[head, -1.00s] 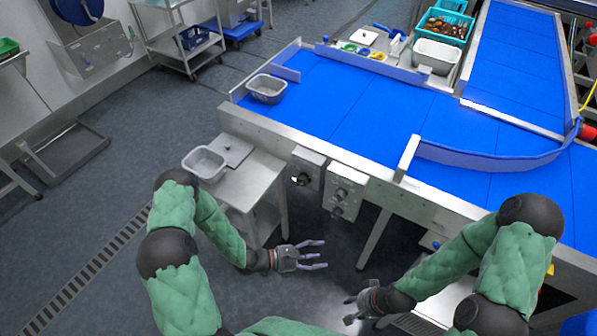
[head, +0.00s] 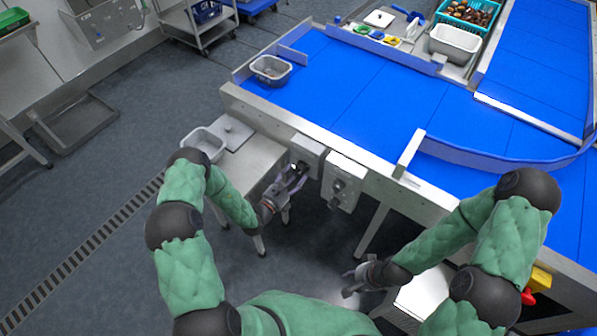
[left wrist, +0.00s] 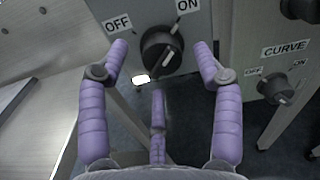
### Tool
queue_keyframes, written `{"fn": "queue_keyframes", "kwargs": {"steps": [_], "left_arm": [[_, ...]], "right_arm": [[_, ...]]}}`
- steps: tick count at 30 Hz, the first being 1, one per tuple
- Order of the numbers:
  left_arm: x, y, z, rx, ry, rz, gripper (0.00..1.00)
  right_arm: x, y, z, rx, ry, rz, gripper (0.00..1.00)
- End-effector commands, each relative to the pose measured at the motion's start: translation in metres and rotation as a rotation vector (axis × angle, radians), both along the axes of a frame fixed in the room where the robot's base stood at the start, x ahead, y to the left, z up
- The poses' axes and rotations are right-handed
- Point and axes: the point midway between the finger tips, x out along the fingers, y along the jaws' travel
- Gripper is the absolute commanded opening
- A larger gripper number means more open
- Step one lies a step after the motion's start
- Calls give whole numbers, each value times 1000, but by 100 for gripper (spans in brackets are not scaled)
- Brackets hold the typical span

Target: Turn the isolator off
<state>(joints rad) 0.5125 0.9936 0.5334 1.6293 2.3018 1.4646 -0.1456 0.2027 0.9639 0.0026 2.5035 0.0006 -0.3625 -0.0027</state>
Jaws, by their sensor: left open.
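The isolator is a black rotary knob (left wrist: 162,50) on a grey box, with OFF at its upper left and ON at its upper right. Its pointer mark leans up and right towards ON. The box (head: 308,156) hangs on the conveyor's front side in the head view. My left gripper (left wrist: 160,48) is open, with purple fingers either side of the knob and a third below; I cannot tell whether they touch it. In the head view the left gripper (head: 292,178) hides the knob. My right gripper (head: 350,283) looks open and empty, low and away from the boxes.
A second box (head: 343,182) stands close right of the isolator; its CURVE knob (left wrist: 279,88) also has OFF and ON marks. A steel table (head: 250,165) with a grey tub (head: 204,143) is to the left. The blue conveyor (head: 370,85) lies behind.

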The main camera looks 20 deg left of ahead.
Motion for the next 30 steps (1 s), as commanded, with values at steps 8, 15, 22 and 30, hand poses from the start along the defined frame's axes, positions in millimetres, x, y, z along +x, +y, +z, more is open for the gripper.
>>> {"fn": "queue_keyframes", "kwargs": {"steps": [8, 15, 22, 30], "left_arm": [[27, -11, 0, 0, 0, -1, 66], [31, -12, 0, 0, 1, 0, 66], [31, -12, 0, -1, 1, 0, 35], [31, -12, 1, 0, -1, -2, 11]], "right_arm": [[0, 0, -6, 0, 0, 0, 40], [0, 0, -6, 0, 0, 0, 40], [0, 0, -6, 0, -1, 0, 40], [0, 0, -6, 0, 0, 0, 40]]}}
